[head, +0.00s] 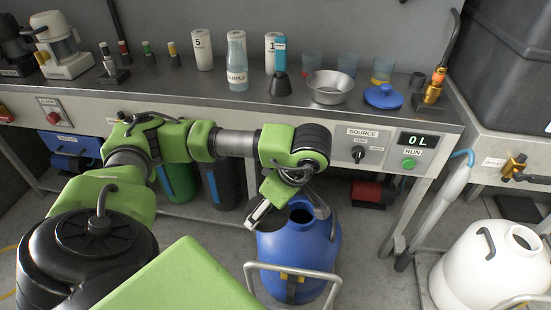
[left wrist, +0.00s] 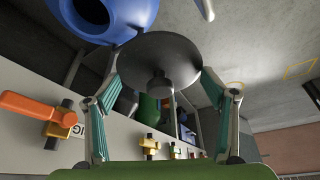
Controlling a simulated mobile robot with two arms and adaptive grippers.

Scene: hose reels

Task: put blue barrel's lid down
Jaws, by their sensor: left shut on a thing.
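The blue barrel (head: 300,258) stands on the floor in front of the bench. Its round mouth is uncovered in the head view, and in the left wrist view the blue barrel (left wrist: 135,12) shows at the top with its dark opening. My left gripper (head: 290,208) is over the barrel's near upper side in the head view. In the left wrist view my left gripper (left wrist: 160,75) is shut on a dark round lid (left wrist: 155,55) with a central knob, its fingers at opposite edges. The lid is mostly hidden in the head view. My right gripper is not in view.
The bench (head: 250,92) holds bottles, a metal bowl (head: 331,86) and a small blue lid-like piece (head: 384,96). A black barrel (head: 85,260) stands at left, a white one (head: 480,265) at right. A metal cart handle (head: 290,268) crosses before the blue barrel. Floor right of it is clear.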

